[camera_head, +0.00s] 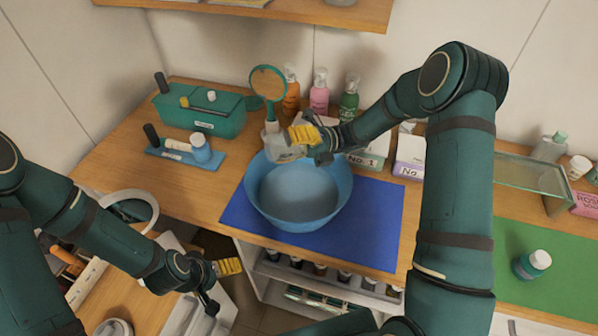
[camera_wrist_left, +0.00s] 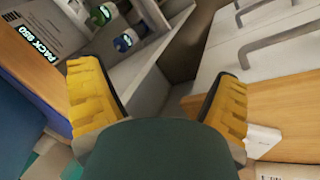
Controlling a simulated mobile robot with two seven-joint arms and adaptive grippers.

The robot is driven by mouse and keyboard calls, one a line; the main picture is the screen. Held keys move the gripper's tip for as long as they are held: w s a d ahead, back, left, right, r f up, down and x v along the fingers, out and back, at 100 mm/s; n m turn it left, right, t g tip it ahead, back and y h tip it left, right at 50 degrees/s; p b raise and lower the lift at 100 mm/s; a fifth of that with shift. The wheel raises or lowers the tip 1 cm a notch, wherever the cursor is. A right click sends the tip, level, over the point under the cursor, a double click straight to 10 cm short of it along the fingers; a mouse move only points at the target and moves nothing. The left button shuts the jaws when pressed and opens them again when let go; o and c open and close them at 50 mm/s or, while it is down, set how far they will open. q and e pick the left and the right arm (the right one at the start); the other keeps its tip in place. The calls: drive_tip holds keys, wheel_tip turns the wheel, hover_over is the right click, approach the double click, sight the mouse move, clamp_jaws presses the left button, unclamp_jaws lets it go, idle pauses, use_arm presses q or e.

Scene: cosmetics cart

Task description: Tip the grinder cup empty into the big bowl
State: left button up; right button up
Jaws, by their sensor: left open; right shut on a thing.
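The big blue bowl (camera_head: 297,196) stands on a blue mat (camera_head: 379,218) on the wooden counter, and its inside looks plain blue. My right gripper (camera_head: 303,138) is shut on the pale grey grinder cup (camera_head: 283,149), at the bowl's back rim. The cup's opening and contents cannot be made out, nor can its exact tilt. My left gripper (camera_head: 228,267) is low at the counter's front, away from the bowl. In the left wrist view its yellow fingers (camera_wrist_left: 160,98) are apart with nothing between them.
A round mirror (camera_head: 268,83) and several bottles (camera_head: 319,92) stand behind the bowl. A green box (camera_head: 205,115) and a blue tray (camera_head: 180,158) with containers are at left. White cartons (camera_head: 409,157) stand at right. A green mat (camera_head: 560,270) lies far right.

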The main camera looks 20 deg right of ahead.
wheel_tip(320, 180, down, 8)
drive_tip(key=h+b, duration=0.3)
drive_tip(key=b, duration=0.4)
use_arm(q)
drive_tip(key=shift+s+f+b, duration=1)
drive_tip(key=shift+f+b, duration=0.45)
drive_tip(key=shift+f, duration=4.3)
wheel_tip(320, 180, up, 19)
drive_tip(key=w+p, duration=0.2)
drive_tip(key=p, duration=1.6)
drive_tip(key=shift+a+r, duration=0.15)
drive_tip(key=shift+r, duration=0.05)
use_arm(e)
drive_tip(key=s+a+t+h, duration=0.1)
drive_tip(key=a+t+h, duration=0.3)
drive_tip(key=h, duration=1.3)
drive_tip(key=shift+s+a+r+h, duration=0.25)
drive_tip(key=shift+s+a+h, duration=0.15)
drive_tip(key=shift+a, duration=1.85)
drive_tip(key=shift+w, duration=0.1)
